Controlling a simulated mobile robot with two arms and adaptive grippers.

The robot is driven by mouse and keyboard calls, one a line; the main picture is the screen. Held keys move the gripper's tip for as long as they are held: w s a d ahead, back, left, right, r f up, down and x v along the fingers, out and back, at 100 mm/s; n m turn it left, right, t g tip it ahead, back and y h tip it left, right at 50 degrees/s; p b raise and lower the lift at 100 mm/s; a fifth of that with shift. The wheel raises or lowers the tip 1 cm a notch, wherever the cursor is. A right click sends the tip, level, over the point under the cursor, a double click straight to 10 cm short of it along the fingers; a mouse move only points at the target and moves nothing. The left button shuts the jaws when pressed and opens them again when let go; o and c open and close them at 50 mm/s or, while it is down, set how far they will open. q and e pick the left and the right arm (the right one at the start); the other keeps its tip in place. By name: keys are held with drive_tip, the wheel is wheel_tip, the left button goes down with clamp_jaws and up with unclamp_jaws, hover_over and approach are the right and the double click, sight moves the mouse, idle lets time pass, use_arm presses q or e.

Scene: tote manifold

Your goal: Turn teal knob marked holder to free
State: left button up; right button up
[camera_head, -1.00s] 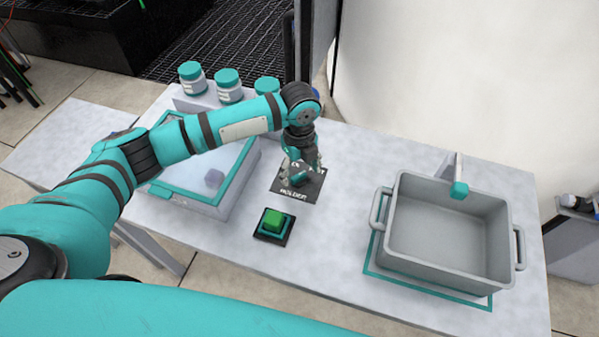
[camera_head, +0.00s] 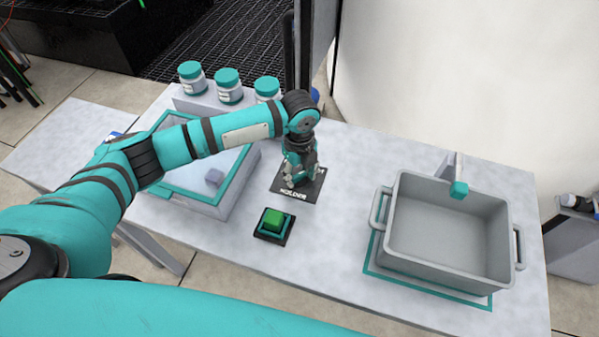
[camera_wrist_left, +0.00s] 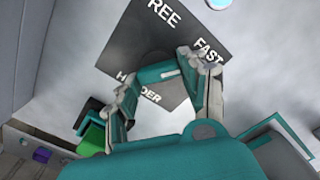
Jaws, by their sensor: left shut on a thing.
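The teal knob (camera_wrist_left: 157,73) sits on a dark plate (camera_wrist_left: 150,36) lettered FREE, FAST and HOLDER in the left wrist view. My left gripper (camera_wrist_left: 160,80) is shut on the knob, with a finger at each end of the teal bar. In the head view my left gripper (camera_head: 301,180) points down onto the plate (camera_head: 290,198) and hides most of the knob. The fingers cover part of the word HOLDER in the left wrist view. Which mark the knob points to I cannot tell clearly. My right gripper is not in view.
A green button (camera_head: 273,219) on a dark base stands just in front of the plate. A shallow teal-rimmed case (camera_head: 227,190) is to the left, with several teal-lidded jars (camera_head: 229,87) behind. A grey tote (camera_head: 395,225) stands at the right. Bare table lies between plate and tote.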

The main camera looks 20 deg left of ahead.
sight(300, 174)
use_arm(q)
drive_tip(key=shift+r+n+p, duration=0.2)
drive_tip(key=shift+n+p, duration=0.3)
drive_tip(key=shift+p, duration=0.3)
drive_tip(key=n+p, duration=0.6)
drive_tip(key=p, duration=0.1)
drive_tip(key=shift+w+d+n, duration=0.1)
drive_tip(key=shift+w+n, duration=0.05)
drive_tip(key=shift+n, duration=0.25)
drive_tip(key=n+p, duration=0.3)
drive_tip(key=shift+w+f+n+p, duration=0.1)
drive_tip(key=shift+w+n+p, duration=0.1)
drive_tip(key=shift+n+p, duration=1.1)
drive_tip(key=shift+n+b, duration=0.3)
drive_tip(key=shift+n, duration=0.1)
drive_tip(key=o, duration=1.2)
drive_tip(key=shift+f, duration=0.1)
wheel_tip(300, 174, up, 12)
drive_tip(key=shift+r, duration=0.1)
